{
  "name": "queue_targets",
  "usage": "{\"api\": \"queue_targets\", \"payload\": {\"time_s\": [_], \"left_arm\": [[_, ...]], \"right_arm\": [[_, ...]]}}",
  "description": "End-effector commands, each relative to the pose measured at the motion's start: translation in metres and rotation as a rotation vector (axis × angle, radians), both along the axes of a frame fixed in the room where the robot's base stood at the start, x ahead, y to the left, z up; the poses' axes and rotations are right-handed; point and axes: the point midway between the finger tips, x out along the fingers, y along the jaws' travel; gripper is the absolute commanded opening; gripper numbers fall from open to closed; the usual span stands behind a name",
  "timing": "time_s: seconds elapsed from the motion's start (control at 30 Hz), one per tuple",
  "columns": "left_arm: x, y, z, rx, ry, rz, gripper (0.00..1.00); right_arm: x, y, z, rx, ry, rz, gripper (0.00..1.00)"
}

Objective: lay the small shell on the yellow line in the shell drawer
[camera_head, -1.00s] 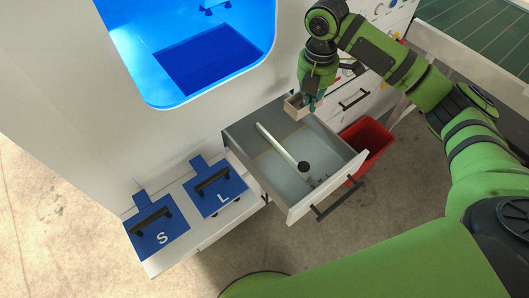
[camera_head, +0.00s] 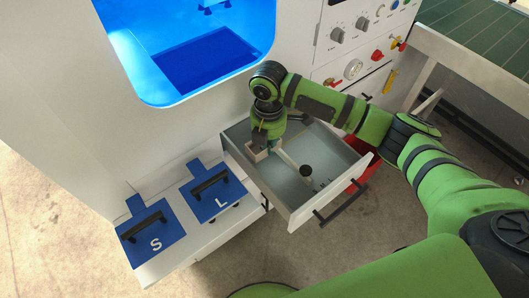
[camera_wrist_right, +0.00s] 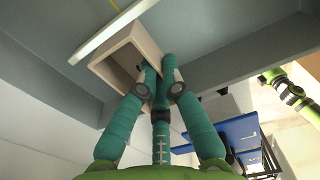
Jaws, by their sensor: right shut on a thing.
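The small shell (camera_head: 254,153) is a tan, open, box-like frame. In the right wrist view the shell (camera_wrist_right: 120,62) is tilted, with one wall at the fingertips. My right gripper (camera_head: 266,146) is shut on it, over the left back part of the open shell drawer (camera_head: 285,205). In the wrist view my right gripper (camera_wrist_right: 160,68) shows against the grey drawer floor. A short piece of the yellow line (camera_wrist_right: 115,5) shows at the top edge there, beyond a white bar. I cannot tell whether the shell touches the floor. My left gripper is out of view.
The white bar with a black knob (camera_head: 306,170) lies in the drawer, close to the shell. Blue plates marked S (camera_head: 150,240) and L (camera_head: 222,202) with black handles stand left of the drawer. A red bin (camera_head: 362,172) is on its right. The drawer's right part is clear.

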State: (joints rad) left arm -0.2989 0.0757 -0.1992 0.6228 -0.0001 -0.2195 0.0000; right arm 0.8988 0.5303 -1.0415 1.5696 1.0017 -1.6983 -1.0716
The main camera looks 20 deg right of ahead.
Motion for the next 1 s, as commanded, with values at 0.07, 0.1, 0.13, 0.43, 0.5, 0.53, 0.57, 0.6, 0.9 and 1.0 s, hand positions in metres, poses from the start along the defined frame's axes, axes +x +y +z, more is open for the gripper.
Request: {"api": "queue_targets", "payload": {"time_s": [0.07,0.1,0.13,0.43,0.5,0.53,0.57,0.6,0.9,1.0], "left_arm": [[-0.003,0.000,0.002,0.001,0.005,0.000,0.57],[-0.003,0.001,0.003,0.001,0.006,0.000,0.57],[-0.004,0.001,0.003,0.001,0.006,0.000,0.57],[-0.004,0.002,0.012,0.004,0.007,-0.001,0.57],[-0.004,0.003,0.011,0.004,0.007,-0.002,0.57],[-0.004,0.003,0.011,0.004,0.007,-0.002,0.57],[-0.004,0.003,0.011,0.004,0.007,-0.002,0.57],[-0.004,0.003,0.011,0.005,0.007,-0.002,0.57],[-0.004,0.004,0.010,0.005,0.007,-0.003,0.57],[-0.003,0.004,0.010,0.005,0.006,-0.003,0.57]], "right_arm": [[0.000,0.008,-0.003,0.001,0.000,0.000,0.00],[0.000,0.010,-0.005,0.001,0.000,-0.001,0.00],[0.000,0.010,-0.007,0.000,0.000,-0.002,0.00],[-0.001,0.010,-0.043,-0.001,0.001,-0.001,0.00],[0.000,0.010,-0.046,-0.001,-0.001,0.000,0.00],[0.000,0.010,-0.047,0.000,-0.002,0.000,0.00],[0.000,0.010,-0.047,0.000,-0.002,0.000,0.00],[0.000,0.010,-0.047,0.000,-0.002,0.000,0.00],[0.000,0.010,-0.049,-0.001,-0.001,0.000,0.31],[0.000,0.010,-0.049,-0.001,-0.001,0.000,0.31]]}}
